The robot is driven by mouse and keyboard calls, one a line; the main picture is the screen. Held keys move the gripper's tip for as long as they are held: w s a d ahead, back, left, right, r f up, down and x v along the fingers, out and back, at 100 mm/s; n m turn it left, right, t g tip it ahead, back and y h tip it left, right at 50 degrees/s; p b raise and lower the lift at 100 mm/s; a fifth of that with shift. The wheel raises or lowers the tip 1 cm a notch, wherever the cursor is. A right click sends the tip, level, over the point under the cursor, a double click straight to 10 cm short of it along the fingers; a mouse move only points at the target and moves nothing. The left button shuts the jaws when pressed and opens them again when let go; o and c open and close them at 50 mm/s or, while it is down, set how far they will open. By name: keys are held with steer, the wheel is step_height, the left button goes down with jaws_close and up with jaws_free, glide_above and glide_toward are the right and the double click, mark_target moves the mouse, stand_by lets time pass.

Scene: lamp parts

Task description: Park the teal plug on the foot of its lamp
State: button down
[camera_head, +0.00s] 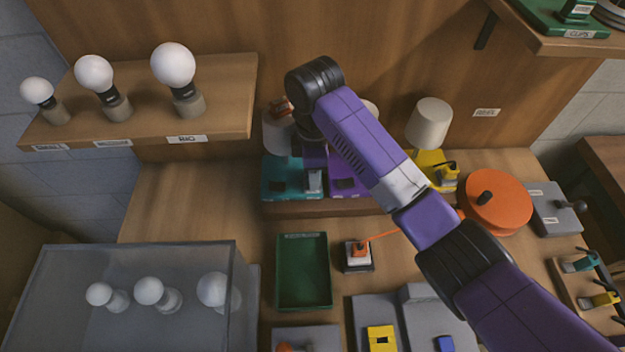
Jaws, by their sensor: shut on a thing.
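The teal foot (272,178) of a lamp sits on a low wooden step at the back middle. A dark block (278,187) is on it. The lamp's pale shade (276,135) is partly covered by my arm. My gripper (313,180) points down at the right part of the teal foot, close above or at it; I cannot tell if it touches. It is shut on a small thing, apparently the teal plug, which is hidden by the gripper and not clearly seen.
A purple foot (345,186) stands close on the right. A yellow lamp (430,123) stands further right, by an orange reel (497,203) with an orange cord. A green tray (303,270) lies in front. A bulb shelf (225,95) overhangs at left.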

steer(key=c, duration=1.2)
jaws_free()
steer(key=shift+o, duration=0.2)
step_height(320, 180, up, 8)
steer(key=shift+f+p, duration=0.1)
steer(key=shift+p, duration=0.55)
